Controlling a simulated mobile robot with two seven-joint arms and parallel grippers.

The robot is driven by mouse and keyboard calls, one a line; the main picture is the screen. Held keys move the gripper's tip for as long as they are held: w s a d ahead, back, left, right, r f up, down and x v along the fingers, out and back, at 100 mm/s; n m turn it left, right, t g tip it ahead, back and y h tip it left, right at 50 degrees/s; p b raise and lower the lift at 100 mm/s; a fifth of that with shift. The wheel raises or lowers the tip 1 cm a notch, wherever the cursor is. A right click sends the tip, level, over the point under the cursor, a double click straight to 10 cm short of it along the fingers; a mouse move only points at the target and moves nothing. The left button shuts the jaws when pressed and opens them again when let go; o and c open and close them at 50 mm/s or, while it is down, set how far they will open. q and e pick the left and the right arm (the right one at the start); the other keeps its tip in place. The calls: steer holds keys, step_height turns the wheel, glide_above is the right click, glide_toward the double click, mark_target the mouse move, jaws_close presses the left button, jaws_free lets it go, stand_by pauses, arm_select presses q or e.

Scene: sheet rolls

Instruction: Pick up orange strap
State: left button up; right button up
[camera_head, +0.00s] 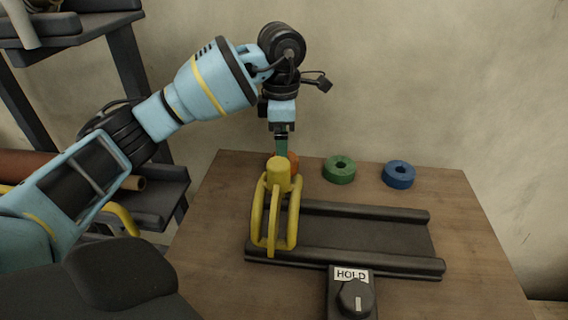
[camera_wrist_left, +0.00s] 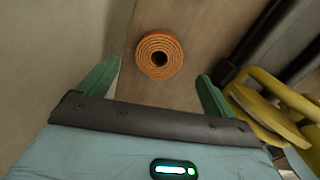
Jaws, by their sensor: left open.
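The orange strap (camera_head: 293,162) is a coiled roll on the wooden table, mostly hidden in the head view behind my left gripper and a yellow handled piece. In the left wrist view the orange strap (camera_wrist_left: 159,56) shows whole, as a spiral coil with a dark centre hole. My left gripper (camera_head: 281,149) points down over the table at the strap. Its two green fingers (camera_wrist_left: 158,82) are spread apart, with the coil beyond and between them and nothing held. My right gripper is not in view.
A yellow handled piece (camera_head: 277,212) stands close to my left gripper, beside the right finger in the wrist view. A black railed tray (camera_head: 380,236) lies behind a HOLD knob box (camera_head: 352,294). Green (camera_head: 339,169) and blue (camera_head: 398,174) rolls sit right. A rack stands left.

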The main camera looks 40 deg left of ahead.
mark_target(293, 158)
arm_select(q)
steer(key=shift+w+f+b, duration=0.15)
steer(key=shift+f+b, duration=0.05)
steer(key=shift+f, duration=1.1)
steer(key=shift+w+f+b, duration=0.1)
steer(key=shift+f+b, duration=0.05)
steer(key=shift+f, duration=1.15)
steer(key=c, duration=1.1)
